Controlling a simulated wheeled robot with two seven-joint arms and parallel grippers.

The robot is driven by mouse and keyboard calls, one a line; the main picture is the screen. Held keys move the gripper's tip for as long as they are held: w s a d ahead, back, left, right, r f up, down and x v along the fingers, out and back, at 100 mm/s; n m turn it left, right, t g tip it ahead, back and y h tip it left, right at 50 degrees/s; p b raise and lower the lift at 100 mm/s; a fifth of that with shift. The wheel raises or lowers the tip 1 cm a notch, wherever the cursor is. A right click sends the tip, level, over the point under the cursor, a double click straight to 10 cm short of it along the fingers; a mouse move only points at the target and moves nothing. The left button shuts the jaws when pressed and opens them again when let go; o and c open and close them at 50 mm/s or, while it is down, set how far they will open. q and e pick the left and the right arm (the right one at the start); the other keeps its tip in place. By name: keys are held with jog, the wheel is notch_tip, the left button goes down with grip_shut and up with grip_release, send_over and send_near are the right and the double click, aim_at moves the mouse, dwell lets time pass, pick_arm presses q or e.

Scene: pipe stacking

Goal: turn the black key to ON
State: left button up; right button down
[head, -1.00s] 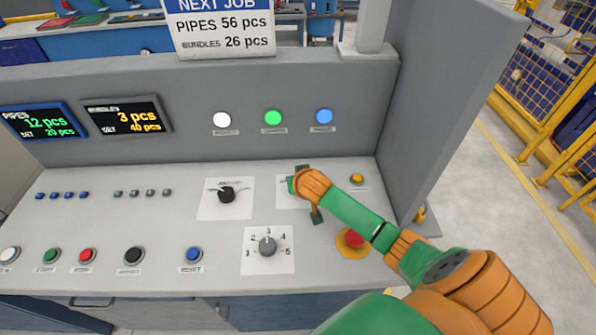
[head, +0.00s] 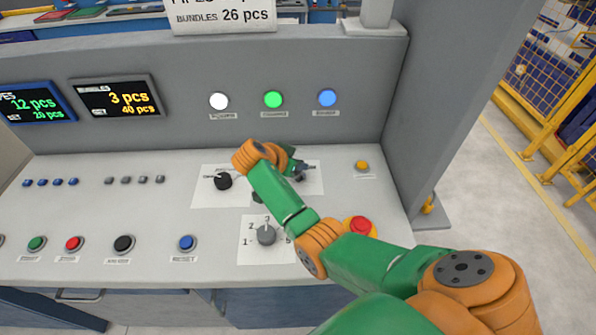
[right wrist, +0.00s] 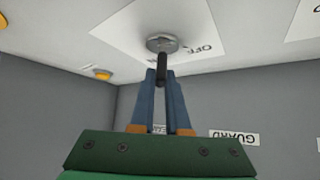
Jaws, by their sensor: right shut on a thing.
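The black key (right wrist: 162,66) stands in a round silver lock (right wrist: 161,43) on a white plate (right wrist: 125,28) marked OFF, in the right wrist view. My right gripper (right wrist: 163,82) is shut on the key, with its two blue-grey fingers around the key's end. In the head view my right gripper (head: 298,171) is at the right-hand white plate (head: 314,184), partly covered by my orange and green wrist. The key's exact angle and the ON mark cannot be made out. My left gripper is not in view.
A black selector knob (head: 223,181) is left of the gripper. A grey numbered dial (head: 266,235) and a red emergency button (head: 361,226) are near my forearm. A yellow button (head: 362,165) and the grey side wall (head: 440,110) are to the right.

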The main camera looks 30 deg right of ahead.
jog(key=shift+m+g+b, duration=0.5)
jog(key=shift+m+b, duration=0.2)
jog(key=shift+b, duration=0.15)
jog(key=c, duration=1.2)
grip_release()
jog(key=shift+d, duration=0.1)
jog(key=o, duration=0.3)
jog(key=shift+d, duration=0.15)
jog(key=b+v, duration=0.1)
jog(key=v, duration=0.6)
